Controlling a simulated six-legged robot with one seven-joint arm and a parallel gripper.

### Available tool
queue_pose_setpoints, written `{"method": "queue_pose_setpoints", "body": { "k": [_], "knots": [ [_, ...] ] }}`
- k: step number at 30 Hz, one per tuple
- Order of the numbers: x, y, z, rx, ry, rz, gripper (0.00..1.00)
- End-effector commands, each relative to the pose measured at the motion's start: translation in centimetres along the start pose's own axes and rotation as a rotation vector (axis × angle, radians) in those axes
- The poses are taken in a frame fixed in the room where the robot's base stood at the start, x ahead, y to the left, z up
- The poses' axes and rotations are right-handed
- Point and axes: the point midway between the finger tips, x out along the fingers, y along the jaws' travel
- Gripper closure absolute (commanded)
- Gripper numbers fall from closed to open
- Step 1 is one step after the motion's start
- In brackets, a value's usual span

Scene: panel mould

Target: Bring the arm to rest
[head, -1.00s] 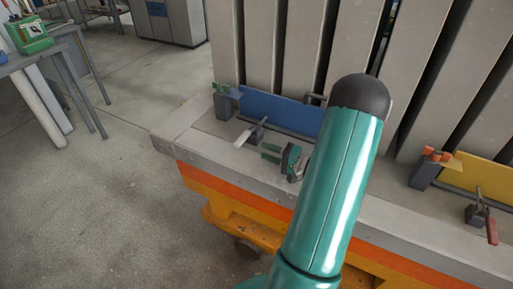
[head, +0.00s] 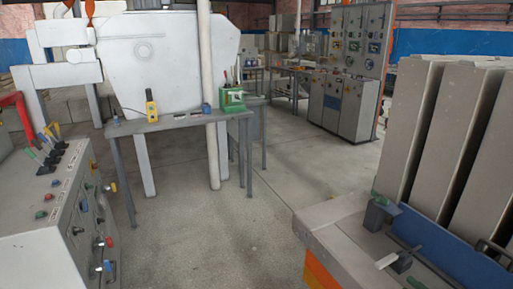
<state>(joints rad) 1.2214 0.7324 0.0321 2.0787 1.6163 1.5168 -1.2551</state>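My arm and my gripper are not in the head view now. The panel mould (head: 350,255) stands at the lower right, with a grey top edge and an orange side. Tall grey panels (head: 443,135) stand upright on it in a row. A blue strip (head: 436,243) runs along their foot. A clamp lever with a pale handle (head: 397,260) sits in front of the strip, and a dark grey block with a green part (head: 379,213) is at the strip's left end.
A control console (head: 60,225) with levers and buttons stands at the left. A grey table (head: 172,122) carries a yellow device (head: 151,105) and a green box (head: 232,99). A white machine (head: 165,60) and a control cabinet (head: 350,75) stand behind. Floor (head: 225,250) between is clear.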

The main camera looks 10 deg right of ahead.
Motion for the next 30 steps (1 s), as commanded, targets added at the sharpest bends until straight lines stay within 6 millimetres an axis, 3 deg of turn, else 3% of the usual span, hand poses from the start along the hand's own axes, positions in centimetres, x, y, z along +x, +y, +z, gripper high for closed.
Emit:
{"method": "queue_pose_setpoints", "body": {
  "k": [5,9,13,21,30],
  "knots": [
    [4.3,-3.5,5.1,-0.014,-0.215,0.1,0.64],
    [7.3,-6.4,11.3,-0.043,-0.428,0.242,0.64],
    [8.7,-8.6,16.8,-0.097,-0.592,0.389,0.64],
    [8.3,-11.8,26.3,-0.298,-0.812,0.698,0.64],
    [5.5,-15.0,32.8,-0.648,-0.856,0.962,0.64]
  ]
}}
